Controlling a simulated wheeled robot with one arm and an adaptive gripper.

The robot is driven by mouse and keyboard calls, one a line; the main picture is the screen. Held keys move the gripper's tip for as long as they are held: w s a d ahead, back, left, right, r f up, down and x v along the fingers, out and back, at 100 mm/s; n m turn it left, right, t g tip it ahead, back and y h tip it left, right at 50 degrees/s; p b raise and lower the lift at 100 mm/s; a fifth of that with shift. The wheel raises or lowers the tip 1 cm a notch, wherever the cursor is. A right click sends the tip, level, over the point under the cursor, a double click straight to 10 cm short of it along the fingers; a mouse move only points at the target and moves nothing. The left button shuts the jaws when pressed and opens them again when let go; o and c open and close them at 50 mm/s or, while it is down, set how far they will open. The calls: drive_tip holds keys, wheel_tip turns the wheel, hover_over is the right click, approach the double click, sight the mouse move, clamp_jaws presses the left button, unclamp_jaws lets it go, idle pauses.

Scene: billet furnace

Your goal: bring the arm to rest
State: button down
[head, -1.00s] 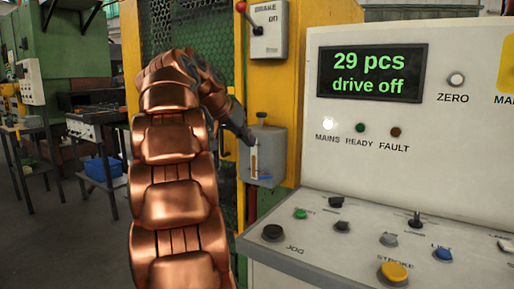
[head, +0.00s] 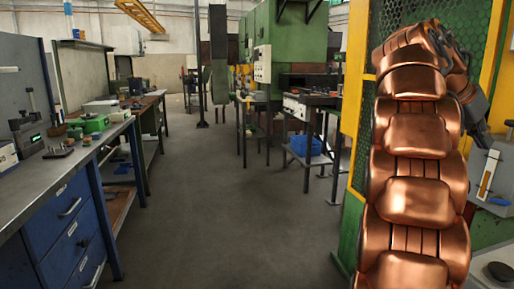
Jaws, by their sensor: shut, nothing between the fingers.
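My copper-coloured, segmented arm rises along the right side of the head view. It bends over at the top, and my dark gripper (head: 483,132) points down and to the right. The gripper is shut with nothing in it. Its tips are close to the top of a grey box (head: 502,196) with an upright slot, at the right edge. I cannot tell whether they touch it. The arm hides part of the gripper.
A yellow-framed green mesh guard (head: 390,32) stands behind my arm. A workbench with blue drawers (head: 66,222) is on the left. The grey floor (head: 225,190) between is clear. A blue bin (head: 307,146) sits under the machines beyond.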

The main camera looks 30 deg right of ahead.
drive_tip(key=w+a+f+n+t+y, duration=0.2)
drive_tip(key=w+a+f+n, duration=0.45)
drive_tip(key=a+f, duration=0.4)
drive_tip(key=w+a+f+n+t+y, duration=0.15)
drive_tip(key=w+a+f+n, duration=0.5)
drive_tip(key=a, duration=0.65)
drive_tip(key=s+a+f+n+y, duration=0.2)
drive_tip(key=a+f+n+y, duration=0.1)
drive_tip(key=a+f, duration=1.1)
drive_tip(key=s+a+f+n+g+y, duration=0.2)
drive_tip(key=s+a+f+n, duration=0.4)
drive_tip(key=s+a, duration=0.7)
wheel_tip(320, 180, up, 22)
drive_tip(key=a+m+p, duration=0.1)
drive_tip(key=p, duration=2)
drive_tip(key=shift+a+p, duration=0.2)
drive_tip(key=shift+p, duration=0.15)
drive_tip(key=c, duration=1.8)
unclamp_jaws()
drive_tip(key=shift+s+t, duration=0.1)
drive_tip(key=shift+t, duration=0.15)
drive_tip(key=shift+c, duration=0.2)
drive_tip(key=o, duration=0.6)
drive_tip(key=shift+d+m, duration=0.1)
drive_tip(key=shift+m, duration=0.2)
